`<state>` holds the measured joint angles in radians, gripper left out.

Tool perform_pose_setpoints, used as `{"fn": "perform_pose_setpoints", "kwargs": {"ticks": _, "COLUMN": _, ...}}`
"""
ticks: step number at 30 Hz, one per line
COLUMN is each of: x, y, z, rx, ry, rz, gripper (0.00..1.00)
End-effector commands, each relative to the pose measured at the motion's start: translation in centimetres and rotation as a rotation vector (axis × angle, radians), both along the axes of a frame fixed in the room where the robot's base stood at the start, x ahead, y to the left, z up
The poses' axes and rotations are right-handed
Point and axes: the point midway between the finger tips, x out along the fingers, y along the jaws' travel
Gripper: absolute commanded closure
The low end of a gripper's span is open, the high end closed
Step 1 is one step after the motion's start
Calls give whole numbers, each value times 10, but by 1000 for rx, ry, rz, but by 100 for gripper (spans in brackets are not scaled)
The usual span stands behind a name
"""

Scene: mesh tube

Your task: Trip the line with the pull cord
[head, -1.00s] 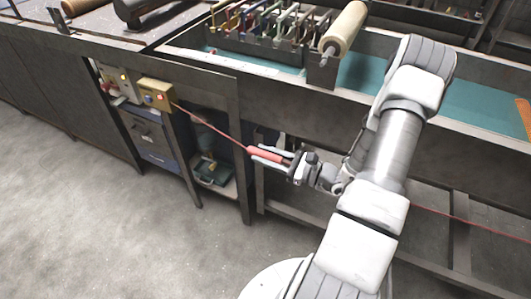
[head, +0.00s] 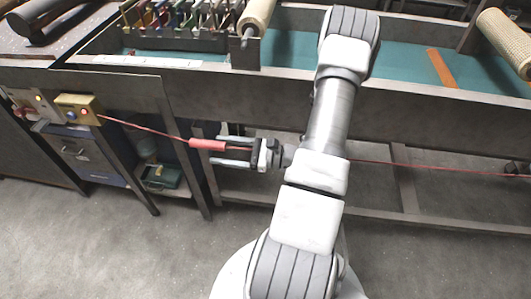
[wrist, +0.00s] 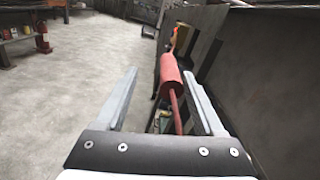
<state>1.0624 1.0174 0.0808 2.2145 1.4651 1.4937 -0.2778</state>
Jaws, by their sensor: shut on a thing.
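The red cylindrical pull handle (head: 207,144) sits on a thin red cord (head: 150,129). The cord runs left to a yellow switch box (head: 78,108) with a blue and an amber light or button on its face. My gripper (head: 219,151) points left at the handle, its fingers on either side of the cord line, and is shut on the handle. In the wrist view the handle (wrist: 171,72) lies near the tip of the right finger, with a wide gap to the left finger. Finger contact is hard to see.
The long metal bench (head: 400,95) with a teal bed runs behind my arm. Its frame and legs stand close beside the gripper. A drawer cabinet (head: 85,155) and a green case (head: 160,176) are under the bench at left. The grey floor in front is clear.

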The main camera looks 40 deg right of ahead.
Motion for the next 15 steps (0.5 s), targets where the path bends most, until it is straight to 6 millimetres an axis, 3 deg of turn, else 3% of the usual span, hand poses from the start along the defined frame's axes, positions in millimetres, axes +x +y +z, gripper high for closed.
{"fn": "perform_pose_setpoints", "kwargs": {"ticks": 9, "x": -63, "y": -49, "z": -1, "rx": -1, "ry": 4, "rz": -5, "gripper": 36}}
{"fn": "perform_pose_setpoints", "kwargs": {"ticks": 15, "x": -89, "y": -70, "z": 0, "rx": 0, "ry": 3, "rz": -4, "gripper": 36}}
